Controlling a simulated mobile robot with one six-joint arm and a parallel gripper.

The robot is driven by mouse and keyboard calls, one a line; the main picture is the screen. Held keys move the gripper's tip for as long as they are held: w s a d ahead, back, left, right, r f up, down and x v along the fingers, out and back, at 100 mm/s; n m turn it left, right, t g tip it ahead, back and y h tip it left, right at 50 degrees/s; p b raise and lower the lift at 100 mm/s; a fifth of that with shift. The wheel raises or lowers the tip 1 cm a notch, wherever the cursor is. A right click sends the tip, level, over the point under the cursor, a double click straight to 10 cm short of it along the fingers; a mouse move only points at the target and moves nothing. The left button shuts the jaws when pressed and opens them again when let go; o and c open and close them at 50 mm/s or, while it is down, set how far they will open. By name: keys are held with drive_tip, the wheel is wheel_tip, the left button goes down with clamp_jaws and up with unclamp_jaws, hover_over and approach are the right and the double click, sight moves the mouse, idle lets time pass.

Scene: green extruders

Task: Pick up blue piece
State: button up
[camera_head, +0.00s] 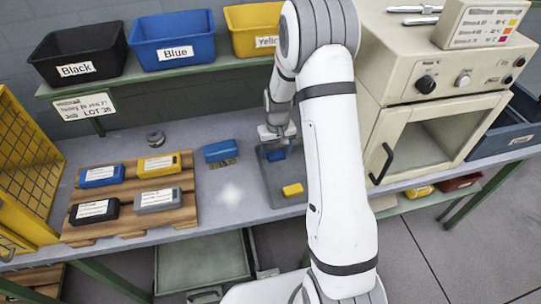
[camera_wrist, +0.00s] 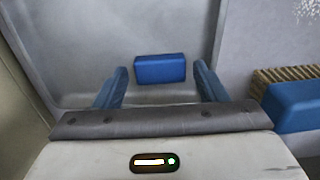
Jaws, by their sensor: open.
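A small blue piece (camera_head: 276,156) lies in a grey tray (camera_head: 282,203) on the bench, partly hidden by my arm in the head view. In the wrist view the blue piece (camera_wrist: 160,69) lies beyond and between my two blue fingers, apart from both. My gripper (camera_wrist: 162,88) is open and empty. In the head view my gripper (camera_head: 277,134) hangs over the back part of the tray. A yellow piece (camera_head: 292,189) lies in the same tray, nearer the front.
A larger blue block (camera_head: 221,151) sits on a brown base left of the tray; it shows at the wrist view's right edge (camera_wrist: 300,106). A wooden pallet (camera_head: 128,187) holds several labelled blocks. Bins line the shelf above. A beige oven (camera_head: 430,130) stands to the right.

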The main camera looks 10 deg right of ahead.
sight(277, 156)
drive_tip(key=shift+f, duration=0.9)
drive_tip(key=c, duration=0.8)
drive_tip(key=shift+o, duration=0.2)
drive_tip(key=shift+r, duration=0.15)
wheel_tip(277, 156, up, 10)
drive_tip(key=b, duration=0.1)
